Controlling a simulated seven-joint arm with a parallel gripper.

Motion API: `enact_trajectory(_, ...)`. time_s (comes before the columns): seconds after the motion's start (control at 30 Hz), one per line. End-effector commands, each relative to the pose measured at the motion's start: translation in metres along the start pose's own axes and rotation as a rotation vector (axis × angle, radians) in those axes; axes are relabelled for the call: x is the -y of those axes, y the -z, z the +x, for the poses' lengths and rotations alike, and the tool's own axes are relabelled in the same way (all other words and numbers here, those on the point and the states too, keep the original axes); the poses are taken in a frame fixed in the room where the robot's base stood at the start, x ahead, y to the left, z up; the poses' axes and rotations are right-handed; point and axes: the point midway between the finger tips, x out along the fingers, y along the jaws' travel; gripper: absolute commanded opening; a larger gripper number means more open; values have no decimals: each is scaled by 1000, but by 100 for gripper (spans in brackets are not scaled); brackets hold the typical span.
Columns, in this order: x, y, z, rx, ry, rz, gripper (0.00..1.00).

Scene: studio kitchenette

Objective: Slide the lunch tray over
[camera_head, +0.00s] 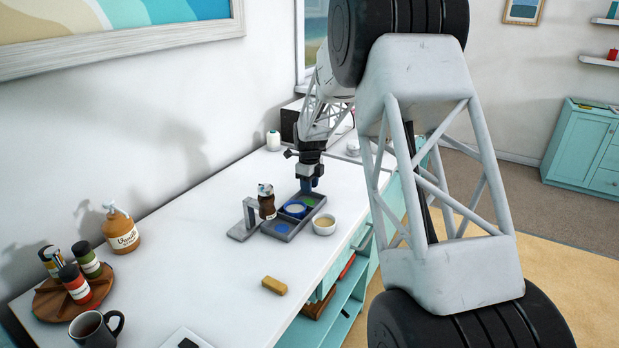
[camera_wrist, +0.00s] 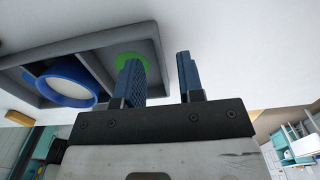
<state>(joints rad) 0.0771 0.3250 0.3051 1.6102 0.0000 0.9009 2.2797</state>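The lunch tray (camera_head: 287,238) is grey and divided into compartments, lying on the white counter. My gripper (camera_head: 308,186) is at the tray's far end, pointing down. In the wrist view, my gripper (camera_wrist: 158,60) has its two blue fingers apart with nothing clamped. The left finger overlaps the green disc (camera_wrist: 134,56) inside the tray (camera_wrist: 90,43); the right finger shows beyond the tray's end wall. I cannot tell whether either finger touches the wall.
A small bowl (camera_head: 324,226) stands close to the tray's right side. A brown jar (camera_head: 266,207) and a grey stand (camera_head: 247,222) are close on its left. A tan block (camera_head: 274,286) lies nearer. Counter between tray and block is clear.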

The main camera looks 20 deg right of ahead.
Motion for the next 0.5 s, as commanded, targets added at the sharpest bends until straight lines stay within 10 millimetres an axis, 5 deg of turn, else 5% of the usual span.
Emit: enact_trajectory(0.5,0,0,18,0,0,0,35)
